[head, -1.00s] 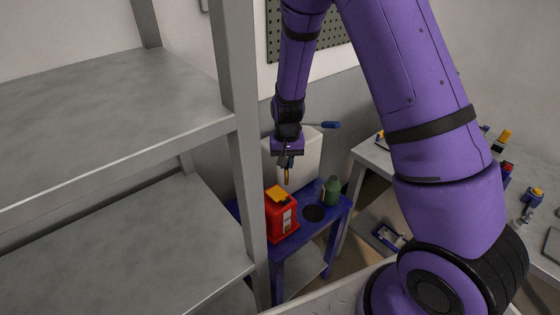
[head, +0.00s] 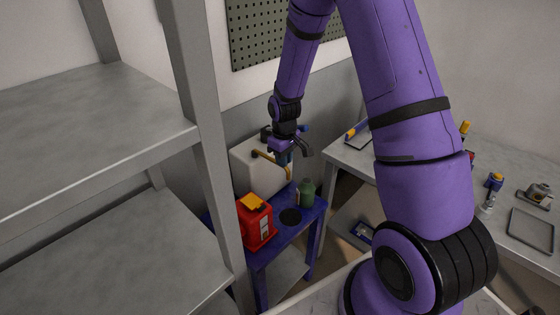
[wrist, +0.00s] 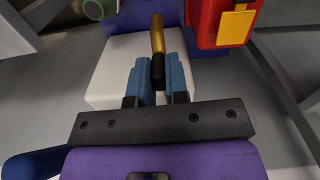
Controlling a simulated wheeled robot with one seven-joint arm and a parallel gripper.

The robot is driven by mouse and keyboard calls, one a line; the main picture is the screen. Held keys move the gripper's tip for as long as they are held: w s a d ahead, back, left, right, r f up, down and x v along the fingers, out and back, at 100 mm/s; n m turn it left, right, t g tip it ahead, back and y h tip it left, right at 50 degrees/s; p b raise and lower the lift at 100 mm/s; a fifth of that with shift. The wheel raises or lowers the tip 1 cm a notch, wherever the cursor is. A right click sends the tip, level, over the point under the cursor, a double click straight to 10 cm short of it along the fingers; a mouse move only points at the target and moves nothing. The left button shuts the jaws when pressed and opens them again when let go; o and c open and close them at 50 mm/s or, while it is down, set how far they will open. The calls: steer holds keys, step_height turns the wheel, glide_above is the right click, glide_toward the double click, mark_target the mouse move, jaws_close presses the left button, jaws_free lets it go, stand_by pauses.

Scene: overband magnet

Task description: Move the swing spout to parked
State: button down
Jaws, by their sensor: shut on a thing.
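The brass swing spout (head: 270,160) shows beside the white tank (head: 250,172), just above the blue stand. In the wrist view the spout (wrist: 157,36) runs between my fingers and ends in a black tip. My gripper (head: 284,158) is shut on the spout near that tip; its blue fingers (wrist: 154,78) lie on both sides of it. The spout's mount is not clear, partly hidden by my gripper. No parked mark can be made out.
On the blue stand (head: 284,243) are a red box with a yellow top (head: 256,224), a green bottle (head: 307,194) and a dark round disc (head: 290,217). A grey shelf rack (head: 205,130) stands close on the left. A grey workbench (head: 352,160) with tools is on the right.

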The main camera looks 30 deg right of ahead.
steer(key=shift+d, duration=0.15)
stand_by(0.3)
steer(key=c, duration=1.1)
jaws_free()
step_height(320, 180, up, 11)
steer(key=shift+f, duration=0.1)
